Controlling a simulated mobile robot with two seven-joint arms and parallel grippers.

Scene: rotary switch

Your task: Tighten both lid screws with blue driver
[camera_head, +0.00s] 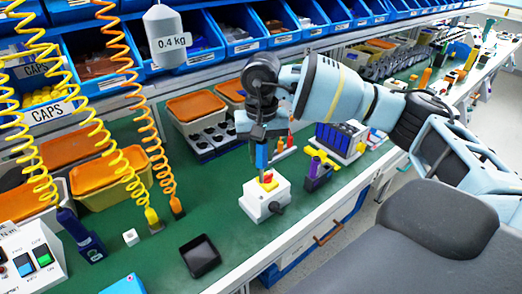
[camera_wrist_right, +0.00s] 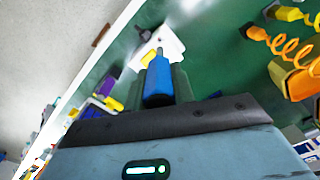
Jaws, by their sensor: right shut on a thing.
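My right gripper (camera_head: 262,150) is shut on the blue driver (camera_head: 262,156) and holds it upright over a white box (camera_head: 262,208). The box has a yellow and red part (camera_head: 268,181) on top and a dark round knob on its front side. In the right wrist view the blue driver (camera_wrist_right: 158,82) lies between the fingers, its tip toward the white box (camera_wrist_right: 172,45). I cannot tell whether the tip touches the box. The lid screws are too small to make out. My left gripper is not in view.
A purple and yellow tool (camera_head: 317,172) stands right of the box. A black square tray (camera_head: 201,256) and small white cube (camera_head: 131,237) lie left. Drivers hang on coiled cords at left, beside a button panel (camera_head: 30,262). A grey 0.4 kg weight (camera_head: 168,36) hangs above the bench.

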